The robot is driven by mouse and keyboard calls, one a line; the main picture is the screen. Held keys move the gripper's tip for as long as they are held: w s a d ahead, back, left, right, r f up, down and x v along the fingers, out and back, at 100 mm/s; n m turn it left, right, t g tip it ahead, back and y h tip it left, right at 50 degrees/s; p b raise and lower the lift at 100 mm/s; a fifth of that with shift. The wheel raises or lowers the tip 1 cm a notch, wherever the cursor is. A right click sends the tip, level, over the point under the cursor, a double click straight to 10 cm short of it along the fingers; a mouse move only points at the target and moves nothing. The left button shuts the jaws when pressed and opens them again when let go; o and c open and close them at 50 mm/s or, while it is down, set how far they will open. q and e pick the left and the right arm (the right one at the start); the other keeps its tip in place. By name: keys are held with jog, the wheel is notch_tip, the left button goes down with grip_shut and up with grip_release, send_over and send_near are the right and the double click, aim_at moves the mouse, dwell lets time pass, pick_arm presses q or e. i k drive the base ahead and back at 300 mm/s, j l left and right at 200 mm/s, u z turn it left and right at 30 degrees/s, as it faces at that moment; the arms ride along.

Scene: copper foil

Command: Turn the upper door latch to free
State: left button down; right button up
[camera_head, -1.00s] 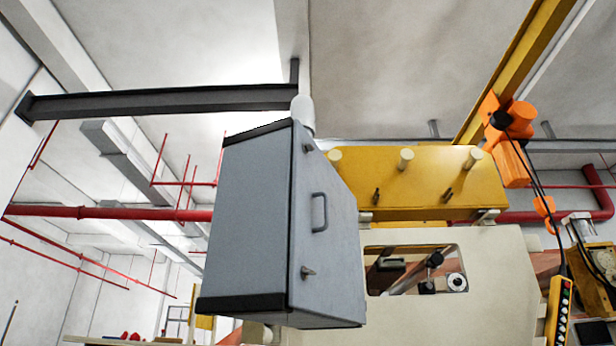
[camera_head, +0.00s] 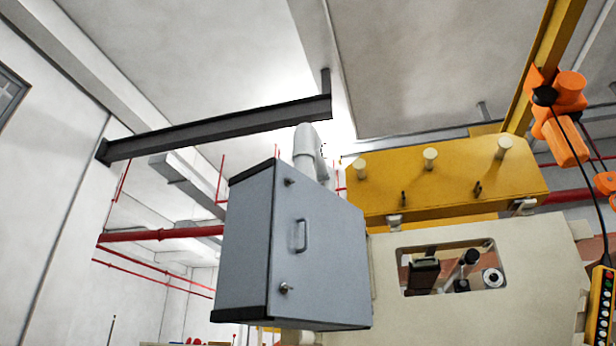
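The upper door latch (camera_head: 289,182) is a small dark knob near the top left of the door (camera_head: 325,250) of a grey-blue cabinet (camera_head: 246,245). A handle (camera_head: 301,236) sits below it, and a lower latch (camera_head: 286,288) is near the door's bottom. The door looks shut. The upper latch is too small to tell which way it is turned. Neither of my grippers shows in the head view.
A cream machine body (camera_head: 480,310) with a window opening stands right of the cabinet, under a yellow housing (camera_head: 440,180). An orange hoist (camera_head: 562,115) and a button pendant (camera_head: 601,305) hang at the right. A dark beam (camera_head: 220,127) crosses above.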

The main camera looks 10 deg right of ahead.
aim_at(287, 182)
jog(key=k+l, duration=0.65)
jog(key=i+l+u, duration=0.1)
jog(key=l, duration=0.25)
jog(key=i+l+u, duration=0.1)
jog(key=i+l, duration=0.2)
jog(key=i+l+u, duration=0.1)
jog(key=l, duration=0.3)
jog(key=i+l+u, duration=0.15)
jog(key=i+l, duration=0.15)
jog(key=i+l+u, duration=0.1)
jog(key=l, duration=0.4)
jog(key=i+l+u, duration=0.1)
jog(key=l, duration=0.3)
jog(key=i+l+u, duration=0.1)
jog(key=l, duration=0.35)
jog(key=i+j, duration=0.05)
jog(key=i, duration=0.05)
